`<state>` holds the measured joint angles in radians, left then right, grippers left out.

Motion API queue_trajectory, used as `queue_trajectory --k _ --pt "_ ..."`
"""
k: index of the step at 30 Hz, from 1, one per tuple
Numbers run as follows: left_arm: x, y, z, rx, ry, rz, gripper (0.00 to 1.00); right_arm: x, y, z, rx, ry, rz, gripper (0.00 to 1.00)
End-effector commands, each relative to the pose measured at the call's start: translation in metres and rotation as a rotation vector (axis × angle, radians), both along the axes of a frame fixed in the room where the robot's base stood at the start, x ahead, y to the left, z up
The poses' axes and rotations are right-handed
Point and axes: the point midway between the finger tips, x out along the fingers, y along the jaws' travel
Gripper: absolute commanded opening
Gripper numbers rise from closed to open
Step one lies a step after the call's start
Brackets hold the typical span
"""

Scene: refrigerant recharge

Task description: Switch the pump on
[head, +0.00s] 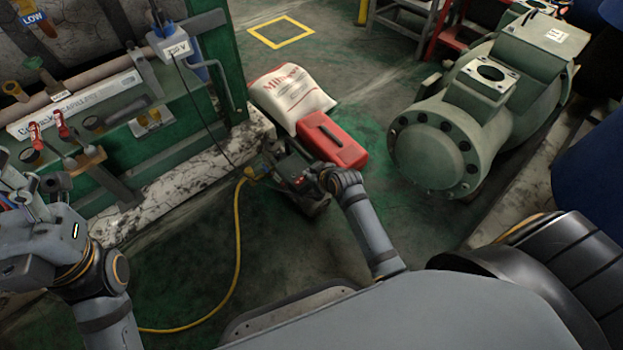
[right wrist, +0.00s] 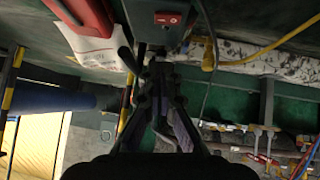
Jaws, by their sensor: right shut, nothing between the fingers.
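The pump (head: 290,168) is a small dark unit on the floor beside the white-stained ledge. In the right wrist view its casing (right wrist: 150,8) carries a red rocker switch (right wrist: 168,18) at the top; whether it is on or off is too small to tell. My right gripper (head: 313,181) is at the near right side of the pump. In the right wrist view its fingers (right wrist: 158,58) are together and empty, pointing toward the casing just below the switch; contact cannot be told. My left gripper (head: 38,190) is at the left, by the manifold panel; its fingertips are unclear.
A red toolbox (head: 332,140) and a white sack (head: 292,95) lie behind the pump. A yellow hose (head: 238,240) runs from the pump along the floor. A green compressor (head: 440,145) stands at right. A valve panel (head: 85,105) is at left. Floor between toolbox and compressor is clear.

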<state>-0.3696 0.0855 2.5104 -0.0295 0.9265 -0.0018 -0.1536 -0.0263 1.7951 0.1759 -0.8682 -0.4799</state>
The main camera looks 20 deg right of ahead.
Motion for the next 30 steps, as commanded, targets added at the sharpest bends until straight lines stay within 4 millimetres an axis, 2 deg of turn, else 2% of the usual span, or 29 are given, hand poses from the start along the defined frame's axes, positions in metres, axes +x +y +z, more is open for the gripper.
queue_trajectory --k 1,8,9,13,18,30 --pt "0.0 0.0 -0.015 -0.001 -0.001 0.005 0.54 0.009 0.002 -0.016 0.001 -0.002 0.0 0.0" --pt "0.001 -0.002 -0.047 0.007 -0.001 0.024 0.54 0.043 0.009 -0.05 0.0 -0.001 0.0 0.0" --pt "0.002 -0.002 -0.053 0.009 0.0 0.028 0.54 0.042 0.008 -0.059 -0.002 0.003 0.0 0.0" --pt "0.003 -0.003 -0.065 0.013 0.007 0.035 0.54 0.043 0.005 -0.074 -0.001 0.0 0.0 0.0" --pt "0.004 -0.004 -0.07 0.013 0.01 0.04 0.54 0.043 0.004 -0.082 -0.001 0.0 -0.001 0.0" --pt "0.004 -0.003 -0.066 0.01 0.008 0.041 0.54 0.043 0.003 -0.081 0.009 0.006 0.0 0.0"
